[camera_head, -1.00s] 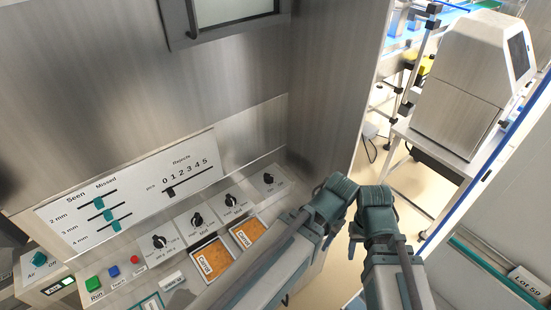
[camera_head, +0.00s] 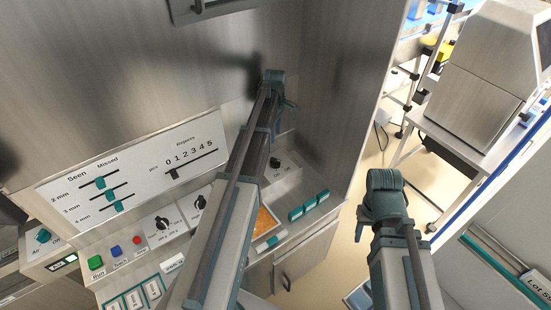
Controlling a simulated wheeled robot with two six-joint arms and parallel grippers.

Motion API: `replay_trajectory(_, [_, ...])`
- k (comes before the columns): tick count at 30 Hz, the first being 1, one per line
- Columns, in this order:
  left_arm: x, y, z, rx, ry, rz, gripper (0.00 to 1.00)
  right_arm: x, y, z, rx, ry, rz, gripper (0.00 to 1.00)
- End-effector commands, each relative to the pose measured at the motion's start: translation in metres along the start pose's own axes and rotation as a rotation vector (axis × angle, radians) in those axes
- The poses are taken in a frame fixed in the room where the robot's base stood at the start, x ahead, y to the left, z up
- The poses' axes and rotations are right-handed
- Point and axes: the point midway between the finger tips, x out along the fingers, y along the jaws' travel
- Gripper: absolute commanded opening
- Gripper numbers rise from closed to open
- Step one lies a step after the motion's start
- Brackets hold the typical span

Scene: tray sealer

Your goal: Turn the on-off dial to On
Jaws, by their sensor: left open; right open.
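A small black dial (camera_head: 275,162) sits on its own light plate at the right end of the sloped control panel. Its lettering is too small to read. A teal dial (camera_head: 43,236) sits on a box at the far left, with "Air" and "Off" beside it. My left gripper (camera_head: 284,106) is open in front of the steel wall, above and beyond the right-end dial in the picture, apart from it. My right gripper (camera_head: 372,222) is open and empty, right of the panel over the floor. My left arm hides part of the panel's middle.
More black dials (camera_head: 162,223) line the panel left of my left arm. Green, blue and red buttons (camera_head: 115,251) are further left. A white slider board (camera_head: 130,175) is on the wall above. Teal blocks (camera_head: 310,204) line the panel's front right. A steel machine (camera_head: 480,90) stands at right.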

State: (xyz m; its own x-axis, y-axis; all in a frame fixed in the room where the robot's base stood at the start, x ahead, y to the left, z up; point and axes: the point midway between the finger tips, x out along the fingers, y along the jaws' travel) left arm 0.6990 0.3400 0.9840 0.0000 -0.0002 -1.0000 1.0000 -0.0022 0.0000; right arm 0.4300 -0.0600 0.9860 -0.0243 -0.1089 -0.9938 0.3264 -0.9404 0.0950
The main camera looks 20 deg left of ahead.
Motion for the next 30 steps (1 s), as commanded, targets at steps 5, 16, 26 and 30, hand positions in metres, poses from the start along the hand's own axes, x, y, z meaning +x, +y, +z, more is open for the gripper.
replay_trajectory(5, [0.005, -0.001, 0.001, 0.003, 0.0, 0.0, 0.53, 0.005, -0.001, 0.0, 0.0, 0.0, 0.0, 0.5])
replay_trajectory(16, [0.044, -0.001, 0.002, 0.006, 0.0, 0.0, 0.53, 0.044, -0.004, -0.003, 0.001, 0.0, 0.0, 0.5])
replay_trajectory(26, [0.092, -0.001, 0.002, 0.006, 0.0, 0.0, 0.53, 0.091, -0.009, -0.005, 0.001, 0.0, 0.0, 0.5])
replay_trajectory(30, [0.112, -0.001, 0.002, 0.006, 0.0, 0.0, 0.53, 0.111, -0.011, -0.006, 0.001, 0.0, 0.0, 0.5])
